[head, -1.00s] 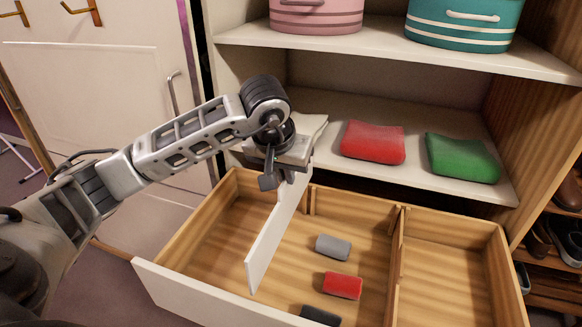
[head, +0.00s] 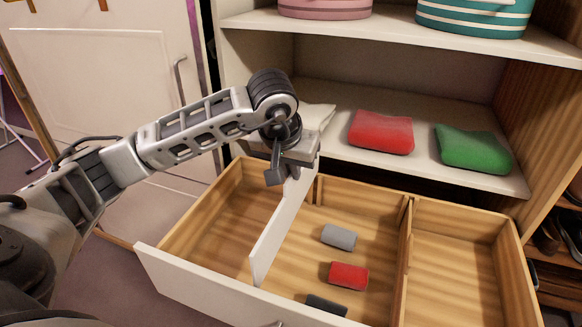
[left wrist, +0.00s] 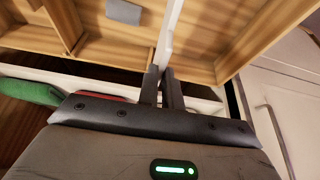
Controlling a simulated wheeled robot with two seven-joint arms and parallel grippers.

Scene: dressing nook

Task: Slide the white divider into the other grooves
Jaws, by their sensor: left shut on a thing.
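The white divider (head: 276,232) stands on edge in the open drawer (head: 205,210), running from its back towards its front. My left gripper (head: 291,174) is shut on the divider's far end, near the drawer's back wall. The left wrist view also shows the divider (left wrist: 169,35) between the two fingers (left wrist: 162,80). The divider's front end is close to the white front panel (head: 205,283); I cannot tell whether either end sits in a groove. A small wooden strip (head: 316,188) on the back wall is just right of the gripper. My right gripper is not in view.
Grey (head: 339,236), red (head: 348,275) and dark (head: 326,306) rolls lie right of the white divider. A wooden partition (head: 405,243) stands farther right. The drawer floor left of the divider is clear. The shelf above holds red (head: 381,132) and green (head: 473,149) folded cloths.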

